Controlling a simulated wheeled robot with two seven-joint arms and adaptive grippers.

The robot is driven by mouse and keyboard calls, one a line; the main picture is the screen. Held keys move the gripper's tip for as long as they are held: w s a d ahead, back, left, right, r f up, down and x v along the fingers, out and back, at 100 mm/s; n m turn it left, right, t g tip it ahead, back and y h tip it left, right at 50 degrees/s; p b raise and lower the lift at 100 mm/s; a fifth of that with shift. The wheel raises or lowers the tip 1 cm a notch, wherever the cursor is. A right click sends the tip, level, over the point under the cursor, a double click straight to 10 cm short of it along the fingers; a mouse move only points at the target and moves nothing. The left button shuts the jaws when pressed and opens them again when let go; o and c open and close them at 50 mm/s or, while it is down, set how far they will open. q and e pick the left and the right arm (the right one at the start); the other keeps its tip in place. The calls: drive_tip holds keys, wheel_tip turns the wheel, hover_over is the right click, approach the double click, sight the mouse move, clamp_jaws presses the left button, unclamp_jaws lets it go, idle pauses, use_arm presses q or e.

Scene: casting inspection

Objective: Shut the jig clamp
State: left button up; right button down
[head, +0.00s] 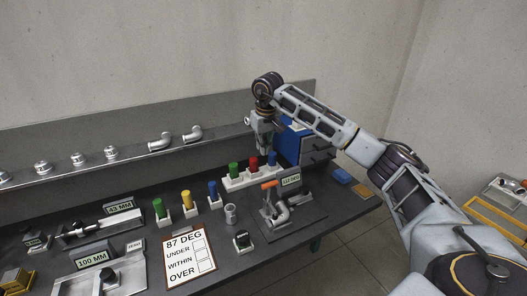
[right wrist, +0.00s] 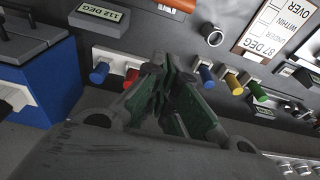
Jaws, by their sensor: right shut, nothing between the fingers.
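The jig clamp, with an orange handle (head: 269,184), stands on a dark plate (head: 300,222) at the right part of the bench. A bent grey metal elbow (head: 279,215) sits at the jig; whether the clamp touches it is hard to tell. My right gripper (head: 268,152) points down behind the clamp, above the row of coloured plugs, apart from the handle. In the right wrist view its fingers (right wrist: 165,75) are together and empty. The orange handle shows at the top edge there (right wrist: 178,4), cut off. My left gripper is out of view.
A white block with green, red and blue plugs (head: 234,184) lies between gripper and clamp. A blue box (head: 289,145) stands right of the gripper. A metal ring (head: 231,214) and a sign card (head: 189,257) lie left of the clamp.

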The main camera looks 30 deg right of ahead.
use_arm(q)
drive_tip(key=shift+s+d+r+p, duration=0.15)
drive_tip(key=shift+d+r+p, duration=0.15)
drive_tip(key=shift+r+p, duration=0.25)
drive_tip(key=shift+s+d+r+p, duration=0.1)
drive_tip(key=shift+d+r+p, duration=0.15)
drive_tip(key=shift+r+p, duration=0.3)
use_arm(e)
wheel_tip(320, 180, down, 10)
drive_tip(key=s, duration=0.2)
drive_tip(key=shift+f, duration=0.2)
drive_tip(key=shift+s, duration=0.1)
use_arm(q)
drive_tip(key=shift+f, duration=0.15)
use_arm(e)
drive_tip(key=shift+s, duration=0.1)
use_arm(q)
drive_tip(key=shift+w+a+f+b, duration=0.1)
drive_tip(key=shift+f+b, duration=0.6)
drive_tip(key=shift+b, duration=0.15)
use_arm(e)
drive_tip(key=shift+s+a+f, duration=0.1)
drive_tip(key=shift+s+f, duration=0.2)
drive_tip(key=shift+s, duration=0.3)
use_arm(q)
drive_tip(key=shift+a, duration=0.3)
